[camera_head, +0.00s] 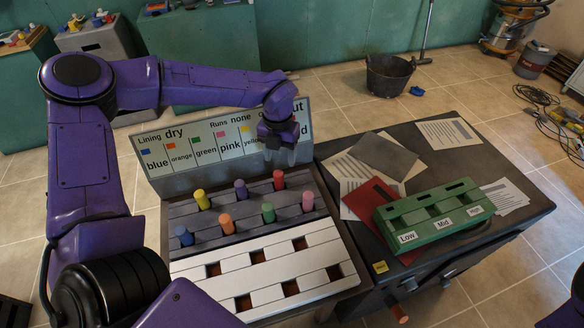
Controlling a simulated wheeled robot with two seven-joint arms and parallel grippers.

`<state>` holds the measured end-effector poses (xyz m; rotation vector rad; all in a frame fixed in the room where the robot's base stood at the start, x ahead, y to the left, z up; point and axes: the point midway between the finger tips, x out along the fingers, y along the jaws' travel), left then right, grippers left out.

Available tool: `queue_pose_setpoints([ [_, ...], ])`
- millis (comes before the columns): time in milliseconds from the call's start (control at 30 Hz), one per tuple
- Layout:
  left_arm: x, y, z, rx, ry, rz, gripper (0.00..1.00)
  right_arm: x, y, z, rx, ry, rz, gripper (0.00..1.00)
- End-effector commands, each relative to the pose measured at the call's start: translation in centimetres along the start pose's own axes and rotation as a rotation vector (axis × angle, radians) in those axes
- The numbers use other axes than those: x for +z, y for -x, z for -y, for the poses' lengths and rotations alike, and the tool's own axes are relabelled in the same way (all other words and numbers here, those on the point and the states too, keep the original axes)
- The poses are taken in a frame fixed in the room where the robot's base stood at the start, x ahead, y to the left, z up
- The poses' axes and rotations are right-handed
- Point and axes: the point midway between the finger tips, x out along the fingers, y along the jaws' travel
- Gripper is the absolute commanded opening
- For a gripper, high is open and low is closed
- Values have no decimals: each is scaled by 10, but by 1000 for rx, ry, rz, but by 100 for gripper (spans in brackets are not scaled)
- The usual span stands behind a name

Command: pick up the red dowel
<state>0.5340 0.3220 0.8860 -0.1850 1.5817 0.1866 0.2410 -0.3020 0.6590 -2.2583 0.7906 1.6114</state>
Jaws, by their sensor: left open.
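The dowels stand upright in slots of a grey stepped rack (220,246). The back row holds a yellow dowel (202,199), a purple dowel (241,188) and a reddish-orange dowel (278,180), which looks like the red one. The front row holds a blue dowel (184,236), an orange dowel (226,223), a green dowel (268,212) and a pink dowel (307,201). My left gripper (280,156) is open and empty, pointing down just above and behind the reddish-orange dowel, apart from it. My right gripper is out of view.
A white stepped block (248,277) with empty slots lies in front. A sign board (215,150) stands close behind the rack, partly covered by my left gripper. On the right are a green Low/Mid/High holder (436,222), a red folder (366,200) and papers (450,133).

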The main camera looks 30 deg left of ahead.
Motion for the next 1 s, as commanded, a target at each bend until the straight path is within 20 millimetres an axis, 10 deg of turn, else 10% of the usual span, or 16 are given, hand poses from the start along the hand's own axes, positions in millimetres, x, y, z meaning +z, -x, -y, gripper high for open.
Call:
queue_pose_setpoints([
  [500, 17, -85, 7, 7, 0, -15, 60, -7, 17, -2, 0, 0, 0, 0],
  [767, 18, -91, 7, 5, 0, -15, 60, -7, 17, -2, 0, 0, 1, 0],
  [933, 18, -90, 7, 5, 0, -15, 5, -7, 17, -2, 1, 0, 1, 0],
  [1000, 18, -91, 7, 5, 0, -15, 1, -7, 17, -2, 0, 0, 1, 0],
])
